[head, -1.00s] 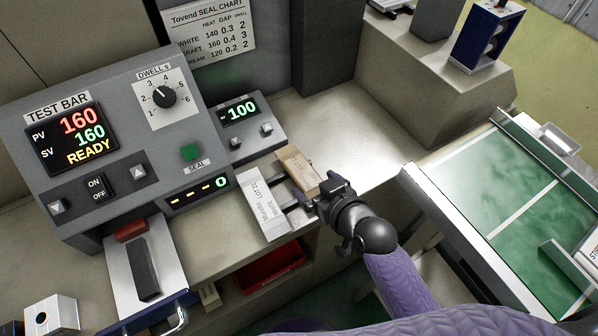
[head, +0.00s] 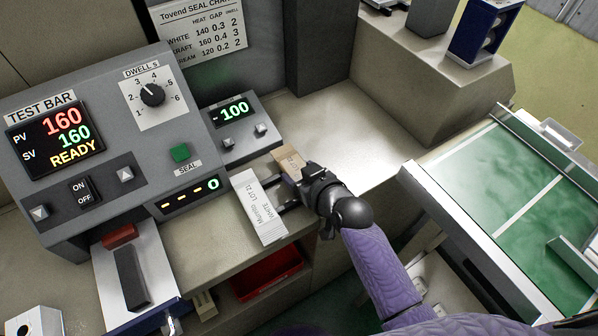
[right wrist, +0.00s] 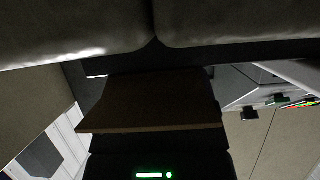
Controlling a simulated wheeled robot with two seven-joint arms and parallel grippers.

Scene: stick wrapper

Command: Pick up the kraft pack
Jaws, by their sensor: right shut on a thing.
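The kraft pack (head: 287,158) is a small brown pack on the counter, right beside the white pack. My right gripper (head: 286,194) reaches in from the right and is shut on it, hiding its near part. In the right wrist view the brown pack (right wrist: 150,105) fills the middle, dark and in shadow. I cannot tell whether it is clear of the counter. The white pack (head: 259,207), labelled WHITE, lies to the left at the counter's front edge, close to my finger ends. My left gripper is not in view.
The test bar machine (head: 100,150) stands at the left, reading READY. A small display unit (head: 235,125) is behind the packs. A red bin (head: 268,273) sits below the counter. A green-topped table (head: 500,190) is at the right. The counter behind my gripper is bare.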

